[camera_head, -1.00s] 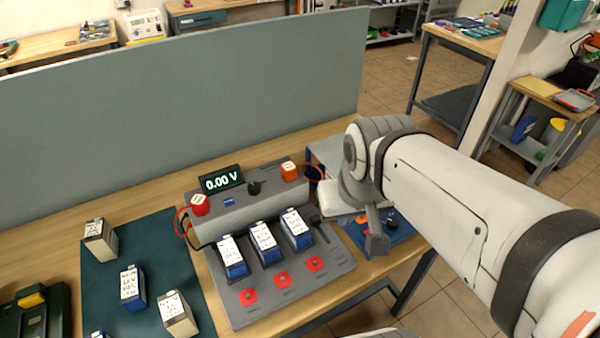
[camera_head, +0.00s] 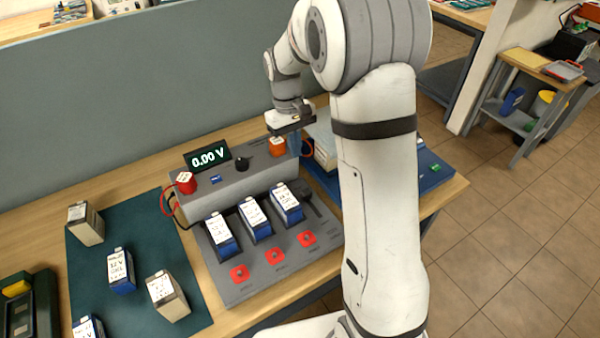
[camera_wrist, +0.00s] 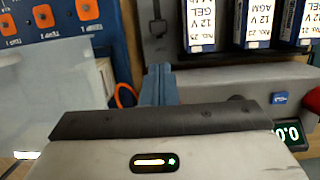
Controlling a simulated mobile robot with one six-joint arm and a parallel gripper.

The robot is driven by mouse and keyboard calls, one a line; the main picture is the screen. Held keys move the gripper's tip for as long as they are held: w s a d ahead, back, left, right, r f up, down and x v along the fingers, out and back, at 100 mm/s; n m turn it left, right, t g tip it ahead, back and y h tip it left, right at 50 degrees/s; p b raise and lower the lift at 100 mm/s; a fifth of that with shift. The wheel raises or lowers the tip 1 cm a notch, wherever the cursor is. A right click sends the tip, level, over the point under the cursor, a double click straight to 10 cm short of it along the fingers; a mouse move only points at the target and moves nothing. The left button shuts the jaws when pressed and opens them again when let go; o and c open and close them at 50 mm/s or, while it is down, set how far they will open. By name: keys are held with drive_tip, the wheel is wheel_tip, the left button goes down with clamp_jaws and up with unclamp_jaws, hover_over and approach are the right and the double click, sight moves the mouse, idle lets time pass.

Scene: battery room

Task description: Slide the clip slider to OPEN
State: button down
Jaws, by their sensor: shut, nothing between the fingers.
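A dark handle in a slot (camera_head: 312,198), which looks like the clip slider, lies on the grey battery panel (camera_head: 260,285) right of three blue batteries. It also shows at the top of the wrist view (camera_wrist: 156,28). Its end markings are not readable. My gripper (camera_head: 294,144) points down behind the panel's right end, beside the orange terminal cap (camera_head: 277,147). In the wrist view its blue-grey fingers (camera_wrist: 158,72) are together with nothing between them. They appear below the handle there, apart from it. Whether they touch the grey housing cannot be told.
The housing carries a 0.00 V display (camera_head: 207,156), a black knob (camera_head: 241,164) and a red cap (camera_head: 186,182). A translucent container (camera_wrist: 62,90) and a blue panel with orange parts (camera_wrist: 100,42) are close left in the wrist view. Loose batteries stand on a green mat (camera_head: 140,240).

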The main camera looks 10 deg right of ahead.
sight(306, 195)
drive_tip(key=shift+w+f, duration=0.5)
drive_tip(key=shift+f, duration=0.25)
drive_tip(key=x, duration=0.5)
drive_tip(key=p+x, duration=0.1)
drive_tip(key=x, duration=0.4)
drive_tip(key=shift+s+p, duration=0.25)
drive_tip(key=shift+p, duration=0.05)
